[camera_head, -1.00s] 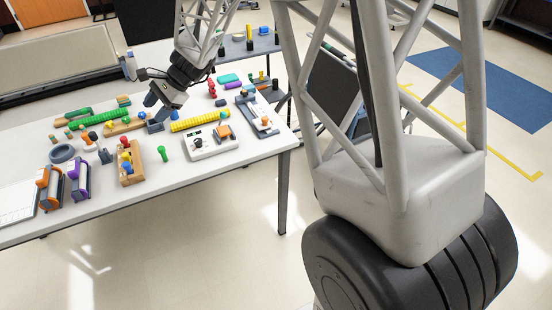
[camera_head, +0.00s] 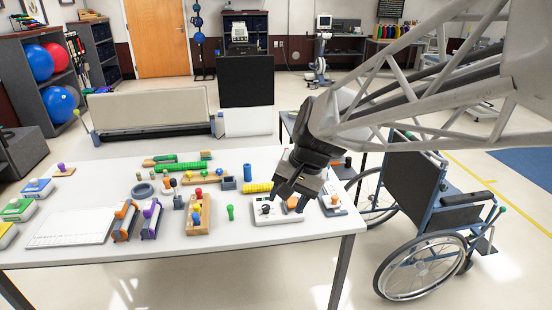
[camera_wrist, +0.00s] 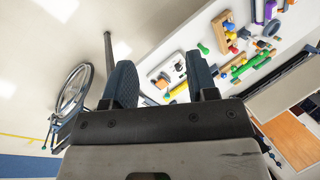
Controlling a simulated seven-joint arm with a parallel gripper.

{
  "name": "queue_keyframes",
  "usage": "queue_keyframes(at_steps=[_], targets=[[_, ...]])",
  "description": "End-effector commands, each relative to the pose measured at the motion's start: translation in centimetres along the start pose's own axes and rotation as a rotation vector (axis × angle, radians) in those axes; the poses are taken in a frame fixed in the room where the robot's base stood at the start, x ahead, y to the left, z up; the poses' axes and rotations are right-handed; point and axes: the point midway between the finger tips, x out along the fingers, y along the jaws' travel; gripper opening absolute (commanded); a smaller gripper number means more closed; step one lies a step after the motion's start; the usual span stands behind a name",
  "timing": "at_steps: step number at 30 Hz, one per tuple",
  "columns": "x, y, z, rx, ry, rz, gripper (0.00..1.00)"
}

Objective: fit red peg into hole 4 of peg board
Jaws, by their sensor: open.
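The wooden peg board (camera_head: 190,228) lies near the table's front edge, left of my gripper. A red peg (camera_head: 198,193) stands at its far end, with yellow and blue pegs nearer; the hole numbers are too small to read. In the wrist view, the board (camera_wrist: 219,29) with its red peg (camera_wrist: 228,26) shows at the upper right. My gripper (camera_head: 287,190) is above the white device with the dark knob, well right of the board. In the wrist view its two fingers (camera_wrist: 160,80) are apart, with nothing between them.
A green peg-like piece (camera_head: 230,212) stands just right of the board. The white device (camera_head: 277,218) lies under my gripper. Orange and purple frames (camera_head: 124,221) stand left of the board. A yellow beaded roll (camera_head: 257,188) lies behind. A wheelchair (camera_head: 425,230) stands right of the table.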

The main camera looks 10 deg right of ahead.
Motion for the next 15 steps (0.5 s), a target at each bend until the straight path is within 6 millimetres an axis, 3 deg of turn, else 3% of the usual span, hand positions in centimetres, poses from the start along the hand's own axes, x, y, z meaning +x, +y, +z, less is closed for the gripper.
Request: queue_keyframes(at_steps=[15], targets=[[-3.1,9.2,9.1,-0.319,0.162,0.227,0.53]])
